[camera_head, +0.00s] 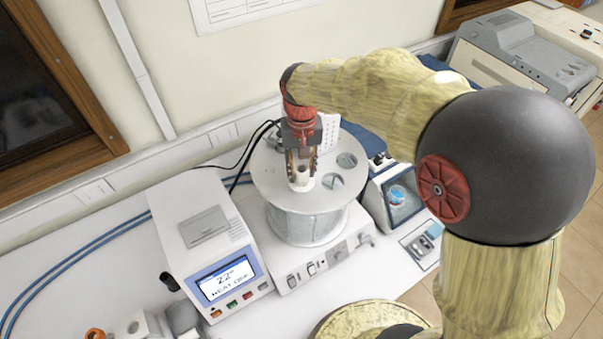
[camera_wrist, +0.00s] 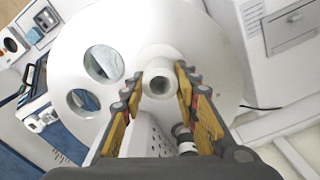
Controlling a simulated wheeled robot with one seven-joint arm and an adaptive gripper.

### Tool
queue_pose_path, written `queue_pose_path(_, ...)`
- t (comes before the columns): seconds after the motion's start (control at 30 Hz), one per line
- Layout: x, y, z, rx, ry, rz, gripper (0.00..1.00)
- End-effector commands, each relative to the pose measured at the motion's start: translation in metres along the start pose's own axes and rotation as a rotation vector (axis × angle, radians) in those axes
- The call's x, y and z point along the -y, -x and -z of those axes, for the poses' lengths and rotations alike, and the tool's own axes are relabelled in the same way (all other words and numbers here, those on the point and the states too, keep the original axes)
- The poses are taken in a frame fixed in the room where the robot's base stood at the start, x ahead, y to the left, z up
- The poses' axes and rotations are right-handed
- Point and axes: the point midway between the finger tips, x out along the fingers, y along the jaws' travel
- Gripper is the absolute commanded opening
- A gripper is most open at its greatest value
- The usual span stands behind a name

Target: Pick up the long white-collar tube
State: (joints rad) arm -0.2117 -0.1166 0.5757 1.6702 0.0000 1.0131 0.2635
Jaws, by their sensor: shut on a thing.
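The white-collar tube (camera_head: 301,184) stands in the round white lid of a clear cylindrical bath (camera_head: 305,228). In the wrist view the tube's white collar (camera_wrist: 158,60) and its open round mouth show between my fingers. My gripper (camera_head: 301,168) points down over the lid and is shut on the collar; the fingers also show on both sides of it in the wrist view (camera_wrist: 158,78). The lower part of the tube is hidden by the lid, so its length cannot be told.
The lid (camera_wrist: 215,60) has open round holes beside the tube. A control box with a lit screen (camera_head: 228,279) stands left of the bath. A small device with a blue-topped container (camera_head: 397,195) stands right. Black cables (camera_head: 243,165) run behind.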

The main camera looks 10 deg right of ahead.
Motion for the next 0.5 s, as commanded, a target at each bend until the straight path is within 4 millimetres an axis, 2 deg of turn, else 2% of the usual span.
queue_pose_path(0.17,0.0,0.017,0.001,-0.003,0.0,0.001,0.0)
queue_pose_path(0.5,0.0,0.076,0.001,-0.005,0.0,0.001,0.0)
